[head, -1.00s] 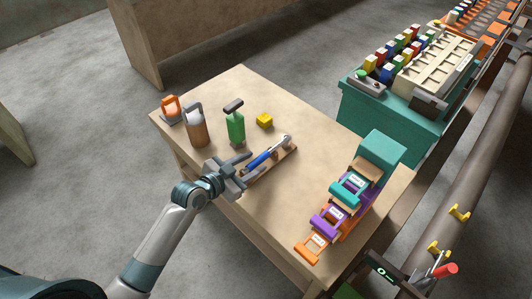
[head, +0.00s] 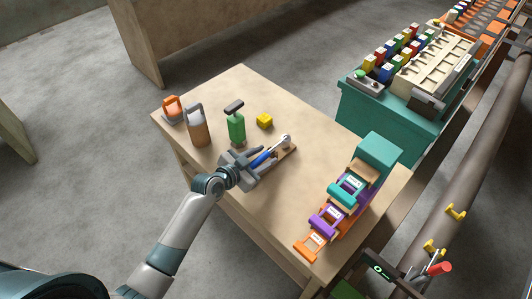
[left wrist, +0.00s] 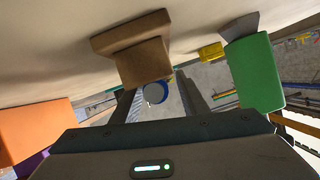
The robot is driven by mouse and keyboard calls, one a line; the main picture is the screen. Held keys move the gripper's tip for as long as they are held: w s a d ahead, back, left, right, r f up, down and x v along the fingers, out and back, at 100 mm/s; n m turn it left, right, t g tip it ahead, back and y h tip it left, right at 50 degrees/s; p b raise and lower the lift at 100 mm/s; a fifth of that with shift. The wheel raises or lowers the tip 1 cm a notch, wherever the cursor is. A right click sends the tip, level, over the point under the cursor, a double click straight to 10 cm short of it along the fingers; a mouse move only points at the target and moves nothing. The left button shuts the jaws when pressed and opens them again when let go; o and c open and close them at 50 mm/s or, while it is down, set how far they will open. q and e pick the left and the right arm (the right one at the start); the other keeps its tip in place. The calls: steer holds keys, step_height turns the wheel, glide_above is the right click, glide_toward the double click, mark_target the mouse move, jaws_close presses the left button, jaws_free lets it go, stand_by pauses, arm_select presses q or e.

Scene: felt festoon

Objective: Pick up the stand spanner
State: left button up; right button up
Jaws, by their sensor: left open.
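The spanner (head: 263,159) has a blue handle and a grey metal head, and lies on a wooden rest (head: 286,152) on the table. My left gripper (head: 257,164) is open at the handle's near end, with its fingers to either side of the handle. In the left wrist view the round blue handle end (left wrist: 155,93) shows between the two open fingers (left wrist: 160,100), with the brown rest (left wrist: 142,62) beside it. Whether the fingers touch the handle cannot be told. My right gripper is not in view.
A green bottle-like item (head: 236,126) stands close behind the gripper, with a yellow block (head: 265,121) beyond it. A brown container (head: 198,127) and an orange item (head: 173,108) are at the left. A teal rack with coloured pieces (head: 379,152) is at the right.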

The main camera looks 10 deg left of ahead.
mark_target(263, 155)
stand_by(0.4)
arm_select(q)
jaws_close()
steer(key=shift+r, duration=0.15)
steer(key=shift+r, duration=0.6)
step_height(263, 155, up, 2)
steer(key=shift+r+b, duration=0.2)
steer(key=shift+b, duration=0.4)
steer(key=s+d+r+b, duration=0.2)
steer(key=d+r, duration=0.5)
steer(key=d, duration=0.4)
steer(key=shift+d, duration=0.3)
